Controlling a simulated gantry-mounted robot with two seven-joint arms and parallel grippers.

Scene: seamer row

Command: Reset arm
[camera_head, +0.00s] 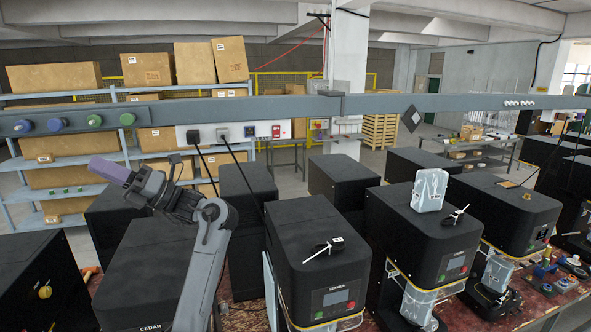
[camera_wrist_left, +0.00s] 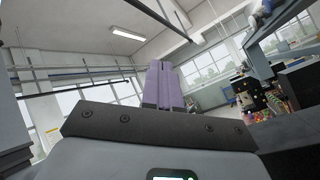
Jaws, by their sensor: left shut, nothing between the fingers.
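My left arm rises from the lower middle of the head view. Its gripper (camera_head: 108,170) points up and to the left, with its purple fingers together and nothing between them. The fingers also show upright at the centre of the left wrist view (camera_wrist_left: 163,85), against the ceiling and windows. The gripper is in the air above the black machines and touches nothing that I can see. My right gripper is not in view.
Black machines stand in a row, among them a seamer marked CEDAR (camera_head: 150,280) and a seamer with a display (camera_head: 318,255). A grey rail (camera_head: 400,104) crosses behind my arm, carrying a power strip (camera_head: 235,132). A clear bag (camera_head: 430,190) sits on one machine.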

